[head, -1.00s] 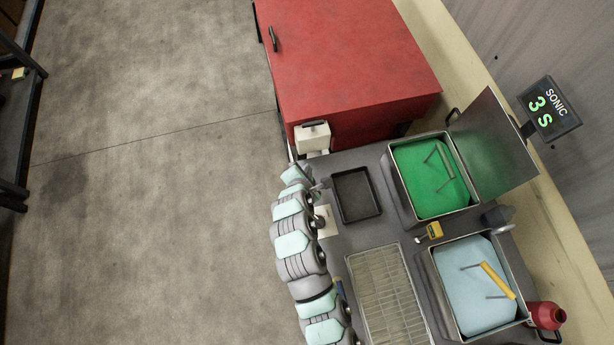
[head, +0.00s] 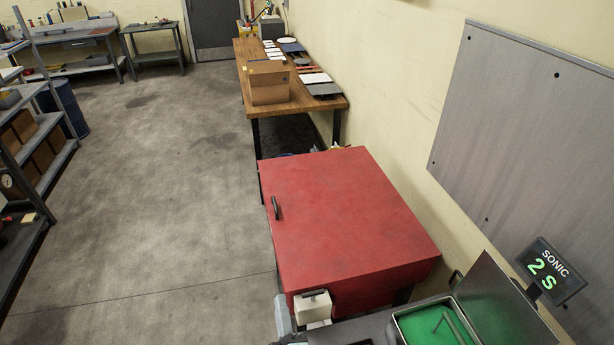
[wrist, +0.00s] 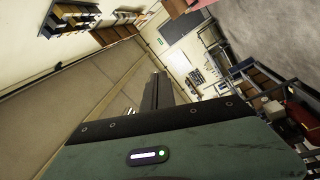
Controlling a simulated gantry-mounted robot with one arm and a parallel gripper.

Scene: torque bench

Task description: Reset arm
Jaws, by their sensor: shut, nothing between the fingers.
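My gripper (wrist: 157,92) shows in the wrist view as a dark pair of fingers, closed together and empty. They rise beyond the grey-green gripper body, which carries a small lit indicator. The fingers point out into the open room, with no object touching them.
A red cabinet (head: 345,225) fills the middle. Right of it are a green-filled tank (head: 435,328) with a raised lid and a display (head: 549,272) reading SONIC 2 S. A wooden table (head: 262,50) with a cardboard box (head: 268,82) stands behind. The floor at left is clear.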

